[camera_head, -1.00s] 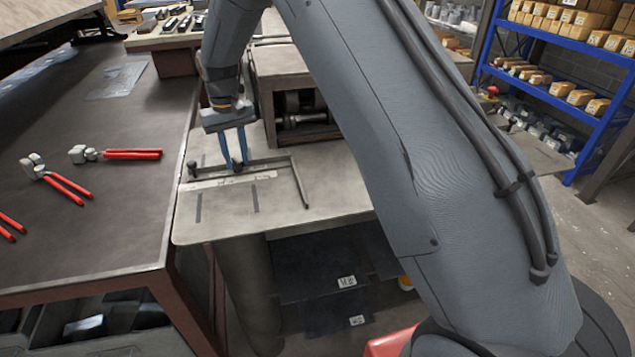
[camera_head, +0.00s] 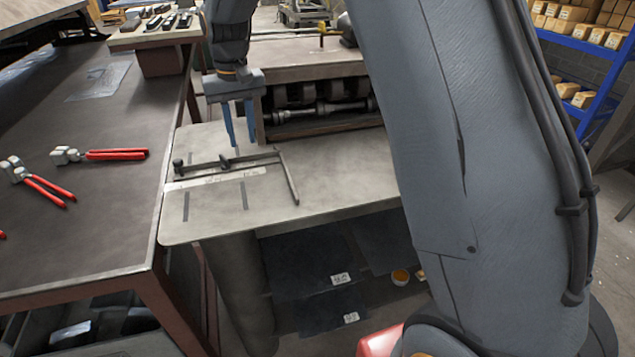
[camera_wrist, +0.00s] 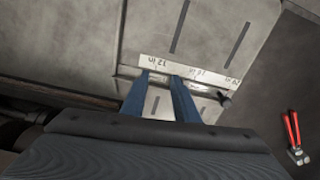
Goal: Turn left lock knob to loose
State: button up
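A slim dark gauge bar (camera_head: 253,162) lies on the grey table along a pale ruler strip (camera_head: 215,178). A small dark knob (camera_head: 178,166) stands at its left end, and another dark knob (camera_head: 224,161) sits nearer the middle. I cannot tell which of them is the left lock knob, or whether either is loose. My gripper (camera_head: 244,147) is above and behind the bar, with its two blue fingers apart and nothing between them. In the wrist view the fingers (camera_wrist: 159,76) hide part of the bar. A dark knob (camera_wrist: 224,98) shows right of them, apart from them.
A wooden-topped box (camera_head: 320,130) with metal rollers stands behind the bar. A dark workbench (camera_head: 110,200) adjoins at left, with red-handled pliers (camera_head: 115,154) on it. A thin rod (camera_head: 289,180) crosses the bar's right end. The table front is clear.

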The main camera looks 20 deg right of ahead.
jog(key=shift+m+t, duration=0.3)
jog(key=shift+t, duration=0.5)
jog(key=s+d+f, duration=0.1)
jog(key=s+d, duration=0.3)
jog(key=s, duration=0.2)
jog(key=s+d+f, duration=0.1)
jog(key=s+d, duration=0.3)
jog(key=s, duration=0.2)
jog(key=s+d+f, duration=0.1)
jog(key=s+d, duration=0.3)
jog(key=s, duration=0.2)
jog(key=shift+s+f, duration=0.1)
jog(key=shift+f, duration=0.05)
jog(key=shift+s+d+f, duration=0.1)
jog(key=shift+s+d, duration=0.1)
jog(key=shift+s, duration=0.2)
jog(key=shift+s+d+f, duration=0.1)
jog(key=shift+s+d, duration=0.05)
jog(key=shift+s, duration=0.25)
